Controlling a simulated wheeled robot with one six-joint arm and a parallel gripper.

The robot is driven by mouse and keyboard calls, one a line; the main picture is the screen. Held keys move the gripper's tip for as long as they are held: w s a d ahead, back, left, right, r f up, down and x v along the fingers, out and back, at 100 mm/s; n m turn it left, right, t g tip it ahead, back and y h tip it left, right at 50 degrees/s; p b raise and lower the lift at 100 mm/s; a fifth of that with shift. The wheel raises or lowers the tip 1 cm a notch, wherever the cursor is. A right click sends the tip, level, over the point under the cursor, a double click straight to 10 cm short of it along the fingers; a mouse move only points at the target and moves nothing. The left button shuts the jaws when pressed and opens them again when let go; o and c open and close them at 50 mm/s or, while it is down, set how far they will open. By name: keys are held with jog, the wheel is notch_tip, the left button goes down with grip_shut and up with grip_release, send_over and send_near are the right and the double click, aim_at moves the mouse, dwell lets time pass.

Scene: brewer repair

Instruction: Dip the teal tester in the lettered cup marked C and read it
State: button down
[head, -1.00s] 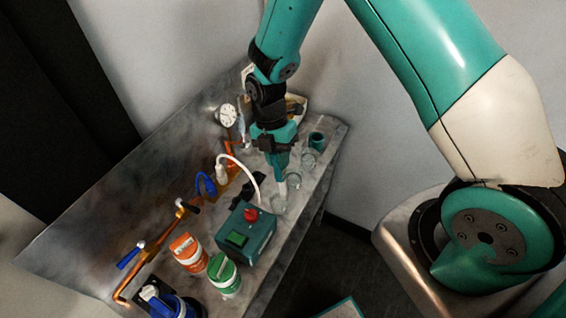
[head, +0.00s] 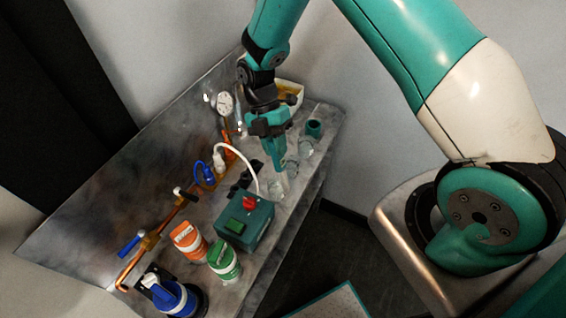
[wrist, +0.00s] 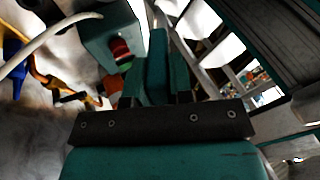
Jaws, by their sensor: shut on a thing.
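My gripper (head: 270,138) is shut on the teal tester (head: 279,153), which points down over the row of clear cups. In the wrist view the teal tester (wrist: 157,66) stands between the two fingers. One clear cup (head: 275,190) is nearest the green box. A second clear cup (head: 291,168) is beside the tester's lower end, and a third (head: 305,148) is farther back. The tester's pale tip is near the first two cups; I cannot tell whether it is inside or above one. No letters on the cups are readable.
A teal box (head: 246,224) with a red knob and white hose stands close to the cups. Orange (head: 188,241) and green (head: 224,260) tubs are nearer. A dark teal pot (head: 314,129) is at the far end. Copper piping (head: 165,225) runs along the back.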

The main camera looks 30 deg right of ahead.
jog(key=t+b, duration=0.2)
jog(key=t, duration=0.1)
jog(key=t+b, duration=0.1)
jog(key=shift+s+f+t, duration=0.1)
jog(key=shift+f+t, duration=0.15)
jog(key=shift+t, duration=0.05)
jog(key=shift+t+b, duration=0.4)
jog(key=shift+r+t, duration=0.25)
jog(key=shift+t, duration=0.15)
